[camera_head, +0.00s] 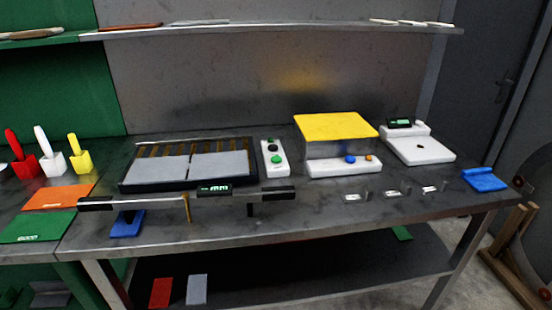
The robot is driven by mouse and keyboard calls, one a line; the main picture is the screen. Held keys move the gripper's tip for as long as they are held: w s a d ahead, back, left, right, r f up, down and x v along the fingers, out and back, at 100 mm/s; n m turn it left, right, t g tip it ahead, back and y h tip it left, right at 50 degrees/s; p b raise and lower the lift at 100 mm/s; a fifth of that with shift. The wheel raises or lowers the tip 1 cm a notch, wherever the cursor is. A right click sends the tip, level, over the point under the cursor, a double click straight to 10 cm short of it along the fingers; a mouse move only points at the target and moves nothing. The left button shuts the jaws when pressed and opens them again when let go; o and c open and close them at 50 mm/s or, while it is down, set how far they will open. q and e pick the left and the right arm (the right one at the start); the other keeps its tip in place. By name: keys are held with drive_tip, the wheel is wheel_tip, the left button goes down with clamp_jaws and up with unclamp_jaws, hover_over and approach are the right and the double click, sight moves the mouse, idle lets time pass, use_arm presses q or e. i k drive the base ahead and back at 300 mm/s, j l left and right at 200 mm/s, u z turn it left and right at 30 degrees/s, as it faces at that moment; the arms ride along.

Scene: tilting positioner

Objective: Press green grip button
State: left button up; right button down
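A narrow white control box (279,171) stands on the metal workbench, right of a dark-framed slatted unit. A round green button (276,159) sits on its top face, with a dark round control (272,144) behind it. Any lettering on the box is too small to read. Nothing touches the box or the green button. Neither of my grippers shows in the head view.
The slatted unit (125,184) carries two grey plates. A bar with a display (214,190) and black ends spans the bench front. A yellow-topped white device (335,126) with blue and orange knobs stands right. A white scale (420,150) is farther right.

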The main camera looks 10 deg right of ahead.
sight(276, 160)
drive_tip(key=i+j+z, duration=0.15)
drive_tip(key=j, duration=0.2)
drive_tip(key=i+j+z, duration=0.2)
drive_tip(key=j, duration=0.15)
drive_tip(key=i+j+z, duration=0.15)
drive_tip(key=j, duration=0.2)
drive_tip(key=j+z, duration=0.15)
drive_tip(key=j, duration=0.2)
drive_tip(key=i+j, duration=0.05)
